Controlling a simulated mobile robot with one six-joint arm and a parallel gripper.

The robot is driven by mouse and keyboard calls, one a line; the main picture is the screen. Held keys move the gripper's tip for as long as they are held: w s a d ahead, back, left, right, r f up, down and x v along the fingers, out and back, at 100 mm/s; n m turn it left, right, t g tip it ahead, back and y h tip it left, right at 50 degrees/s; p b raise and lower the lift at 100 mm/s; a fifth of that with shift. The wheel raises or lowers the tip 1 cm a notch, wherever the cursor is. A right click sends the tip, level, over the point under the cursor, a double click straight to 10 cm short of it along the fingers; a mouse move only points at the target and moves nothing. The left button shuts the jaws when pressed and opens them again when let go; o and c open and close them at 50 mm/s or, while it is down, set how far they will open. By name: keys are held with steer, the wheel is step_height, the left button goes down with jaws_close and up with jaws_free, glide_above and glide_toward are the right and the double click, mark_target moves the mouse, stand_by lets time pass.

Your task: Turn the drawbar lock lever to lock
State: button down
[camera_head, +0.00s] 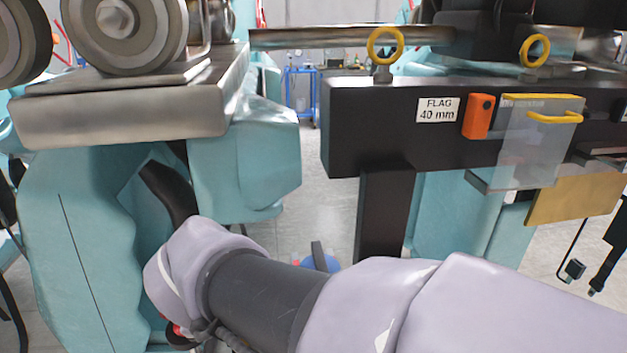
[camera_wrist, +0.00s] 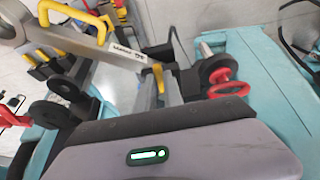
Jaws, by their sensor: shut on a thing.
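In the wrist view, my gripper (camera_wrist: 174,88) reaches in past its grey housing with the green light. It is shut on what looks like a yellow-tipped lever (camera_wrist: 158,77), just beyond the housing's dark edge. The exact contact is small and partly hidden. A grey metal bar (camera_wrist: 110,48) with a white label runs close by on the left; its text is too small to read surely. In the head view, my arm crosses the bottom, and the gripper and the lever are hidden.
A red ring handle (camera_wrist: 230,88) with black discs is just right of the gripper. In the head view, a black beam (camera_head: 385,150) marked "FLAG 40 mm" carries an orange box (camera_head: 479,116) and a clear plate (camera_head: 538,150). Teal housings (camera_head: 85,240) stand at left.

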stand_by(0.4)
steer(key=c, duration=1.5)
jaws_free()
steer(key=shift+o, duration=0.2)
steer(key=p+v, duration=0.7)
steer(key=v, duration=1)
steer(key=shift+r, duration=0.2)
